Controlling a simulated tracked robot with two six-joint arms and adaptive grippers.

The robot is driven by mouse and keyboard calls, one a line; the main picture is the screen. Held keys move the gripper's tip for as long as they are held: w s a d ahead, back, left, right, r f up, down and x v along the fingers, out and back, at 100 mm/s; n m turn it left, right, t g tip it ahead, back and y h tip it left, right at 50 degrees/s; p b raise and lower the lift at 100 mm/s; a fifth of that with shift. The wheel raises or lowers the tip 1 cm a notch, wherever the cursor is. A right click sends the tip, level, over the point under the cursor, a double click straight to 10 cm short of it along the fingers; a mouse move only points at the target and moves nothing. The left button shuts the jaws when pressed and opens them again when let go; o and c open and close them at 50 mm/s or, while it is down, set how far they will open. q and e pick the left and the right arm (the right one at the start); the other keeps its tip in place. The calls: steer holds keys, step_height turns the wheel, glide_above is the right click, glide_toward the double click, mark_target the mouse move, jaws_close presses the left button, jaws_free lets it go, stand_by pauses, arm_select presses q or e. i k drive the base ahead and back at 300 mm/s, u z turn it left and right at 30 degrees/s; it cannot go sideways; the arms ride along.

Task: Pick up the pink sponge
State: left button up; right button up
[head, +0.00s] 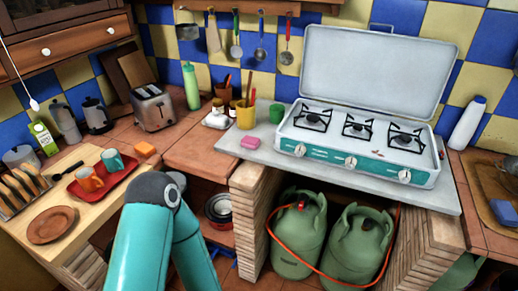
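The pink sponge (250,142) lies on the grey stone counter (238,180), left of the white gas stove (350,150). Its top is uncovered and nothing touches it from above. One of my teal arms shows at the bottom, left of centre, with its bent joint below and left of the sponge. No gripper fingers are visible, so both grippers are out of view.
A yellow cup (245,115) and a green cup (276,113) stand just behind the sponge. An orange sponge (145,149) lies on the tiled counter to the left. A red tray (102,178) holds two mugs. Green gas bottles (298,237) stand below the stove.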

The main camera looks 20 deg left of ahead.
mark_target(248, 141)
steer(key=u, duration=0.15)
steer(key=i, duration=0.9)
steer(key=z, duration=0.05)
